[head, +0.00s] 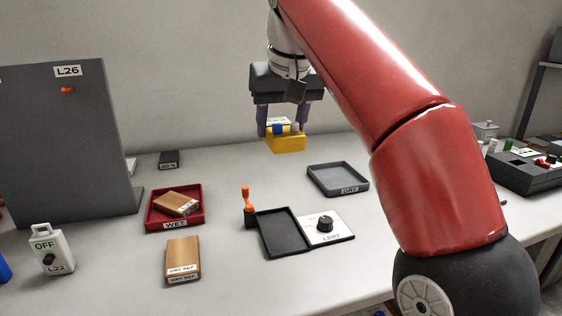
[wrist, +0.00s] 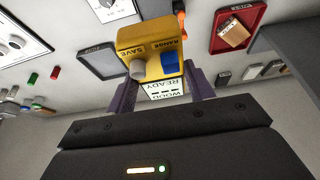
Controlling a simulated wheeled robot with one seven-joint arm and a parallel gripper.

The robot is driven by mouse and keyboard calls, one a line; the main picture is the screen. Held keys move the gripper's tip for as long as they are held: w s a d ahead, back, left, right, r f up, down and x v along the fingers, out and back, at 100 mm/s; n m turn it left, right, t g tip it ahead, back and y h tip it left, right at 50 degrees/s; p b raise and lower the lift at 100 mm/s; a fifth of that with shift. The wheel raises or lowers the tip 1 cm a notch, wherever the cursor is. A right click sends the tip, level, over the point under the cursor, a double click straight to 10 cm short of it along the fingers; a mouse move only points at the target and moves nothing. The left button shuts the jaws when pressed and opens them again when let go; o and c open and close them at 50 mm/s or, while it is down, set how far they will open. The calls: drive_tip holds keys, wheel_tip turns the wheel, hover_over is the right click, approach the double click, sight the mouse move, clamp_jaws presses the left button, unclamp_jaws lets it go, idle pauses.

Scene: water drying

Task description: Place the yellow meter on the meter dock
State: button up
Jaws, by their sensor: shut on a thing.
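The yellow meter (head: 286,142) is held in the air above the back of the table. My gripper (head: 283,128) is shut on it, a finger at each side. In the wrist view the meter (wrist: 150,49) shows a grey knob, a blue button and a lit "WOOD READY" screen. A black shallow tray (head: 266,248) sits beside a white panel with a black dial (head: 325,224), in front of and below the meter. It carries no readable dock label, so I cannot tell for sure that it is the meter dock. The tray looks empty.
A grey DRY tray (head: 359,186) lies to the right. A red WET tray (head: 153,224) with a wood block is left. An orange-handled tool (head: 246,200) stands by the black tray. A DRY REF wood block (head: 184,252) lies in front. A grey L26 board (head: 75,140) stands at left.

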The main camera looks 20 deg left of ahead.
drive_tip(key=shift+r, duration=0.1)
drive_tip(key=shift+s, duration=0.15)
drive_tip(key=b, duration=1)
hover_over(279, 227)
drive_tip(key=s, duration=0.2)
drive_tip(key=f, duration=1)
drive_tip(key=d+f, duration=0.1)
drive_tip(key=f, duration=0.4)
drive_tip(key=shift+w+f, duration=0.2)
drive_tip(key=shift+f, duration=0.05)
drive_tip(key=shift+f+b, duration=0.65)
drive_tip(key=shift+f, duration=1.55)
drive_tip(key=shift+f, duration=0.2)
drive_tip(key=o, duration=1.1)
drive_tip(key=shift+o, duration=0.2)
